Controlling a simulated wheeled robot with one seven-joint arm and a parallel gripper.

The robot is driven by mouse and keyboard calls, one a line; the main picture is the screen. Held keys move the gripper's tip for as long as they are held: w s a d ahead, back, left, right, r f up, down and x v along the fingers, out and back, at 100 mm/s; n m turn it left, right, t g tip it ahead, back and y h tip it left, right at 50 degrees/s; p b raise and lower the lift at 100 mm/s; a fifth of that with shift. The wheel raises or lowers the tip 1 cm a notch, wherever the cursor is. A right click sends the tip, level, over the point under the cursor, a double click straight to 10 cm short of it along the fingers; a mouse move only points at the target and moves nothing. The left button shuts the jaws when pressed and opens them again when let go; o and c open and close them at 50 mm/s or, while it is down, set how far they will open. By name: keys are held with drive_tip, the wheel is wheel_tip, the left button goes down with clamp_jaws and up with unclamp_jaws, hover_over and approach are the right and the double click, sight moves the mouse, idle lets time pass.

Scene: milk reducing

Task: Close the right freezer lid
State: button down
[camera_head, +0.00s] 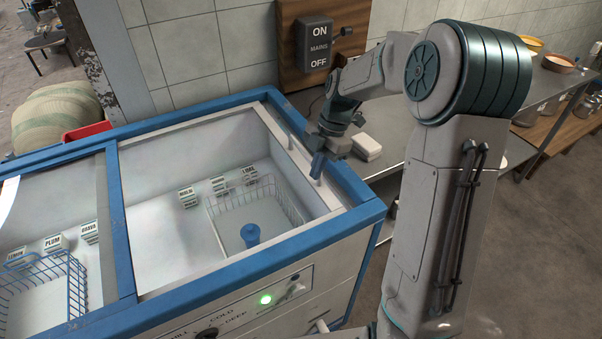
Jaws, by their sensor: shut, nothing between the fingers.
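The chest freezer (371,212) has a blue rim and white walls. Its right compartment (155,235) is uncovered, with its inside in plain view. I cannot clearly make out the right lid; a pale strip (283,143) with short upright posts runs along the right side of the opening, and I cannot tell whether it is part of that lid. My gripper (318,164) is shut and empty, pointing down over this strip near the freezer's right rim. Whether its fingertips touch the strip or a post is unclear.
A wire basket (285,203) and a blue cup-like object (250,235) are inside the right compartment. A wall switch board (290,65) stands behind. A metal counter (400,135) adjoins on the right, behind my arm.

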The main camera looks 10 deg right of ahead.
drive_tip(key=shift+w+d, duration=0.35)
drive_tip(key=shift+d, duration=0.5)
drive_tip(key=shift+w+d, duration=0.3)
drive_tip(key=shift+d, duration=0.5)
drive_tip(key=s+a, duration=0.1)
drive_tip(key=s+a+r, duration=0.1)
drive_tip(key=a, duration=0.1)
drive_tip(key=shift+a+r, duration=0.15)
drive_tip(key=shift+a, duration=0.1)
drive_tip(key=v, duration=0.9)
drive_tip(key=s+f+m+t+h, duration=0.1)
drive_tip(key=s+m+t, duration=0.1)
drive_tip(key=s+m, duration=0.9)
drive_tip(key=s+d+m+t+h, duration=0.1)
drive_tip(key=s+m+t+h, duration=0.1)
drive_tip(key=s+m, duration=1)
drive_tip(key=shift+f+m+t+b, duration=0.4)
drive_tip(key=shift+m+t, duration=0.1)
drive_tip(key=shift+m, duration=0.3)
